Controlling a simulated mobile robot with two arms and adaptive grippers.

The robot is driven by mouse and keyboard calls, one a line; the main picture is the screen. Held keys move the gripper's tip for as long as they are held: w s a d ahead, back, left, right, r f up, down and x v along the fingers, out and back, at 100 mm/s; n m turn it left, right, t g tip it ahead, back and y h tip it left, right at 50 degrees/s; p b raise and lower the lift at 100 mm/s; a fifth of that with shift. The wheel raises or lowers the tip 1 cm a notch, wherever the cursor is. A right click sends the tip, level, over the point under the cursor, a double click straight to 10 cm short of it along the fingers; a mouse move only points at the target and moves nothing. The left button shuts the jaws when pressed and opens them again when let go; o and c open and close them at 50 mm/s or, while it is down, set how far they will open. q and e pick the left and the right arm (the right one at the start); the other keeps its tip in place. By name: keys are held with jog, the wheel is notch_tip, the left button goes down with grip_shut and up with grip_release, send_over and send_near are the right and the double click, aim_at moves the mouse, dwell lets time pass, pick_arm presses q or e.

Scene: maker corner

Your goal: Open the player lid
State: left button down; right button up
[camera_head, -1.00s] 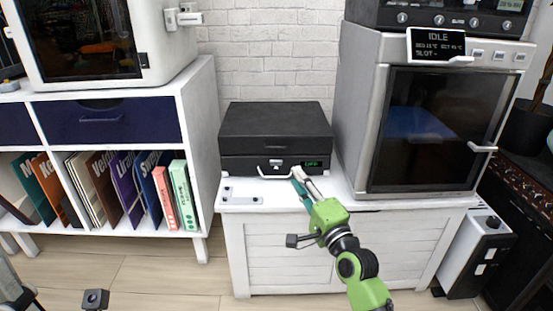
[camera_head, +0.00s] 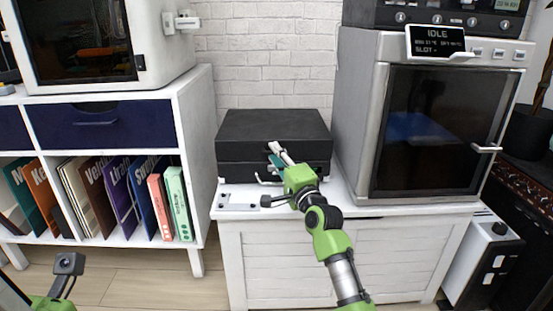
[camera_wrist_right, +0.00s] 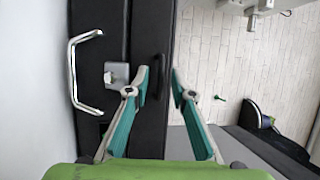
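The player (camera_head: 235,165) is a black box on a white cabinet, and its lid (camera_head: 265,125) is down flat on top. My right gripper (camera_head: 274,153) is open in front of the player. In the right wrist view, its fingertips (camera_wrist_right: 160,76) are on either side of the dark lid handle (camera_wrist_right: 157,88), with no clear grip on it. A silver pull (camera_wrist_right: 76,72) and a grey latch piece (camera_wrist_right: 117,73) are on the player's lower front there. The right gripper hides the display in the head view. The left gripper's fingers are out of the picture.
A large grey oven-like machine (camera_head: 355,110) stands close to the player's right. A small white plate (camera_head: 238,200) lies at the cabinet top's (camera_head: 350,208) front left. A shelf with records (camera_head: 125,195) is to the left. A brick wall (camera_head: 262,60) is behind.

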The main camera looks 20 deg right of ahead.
grip_shut()
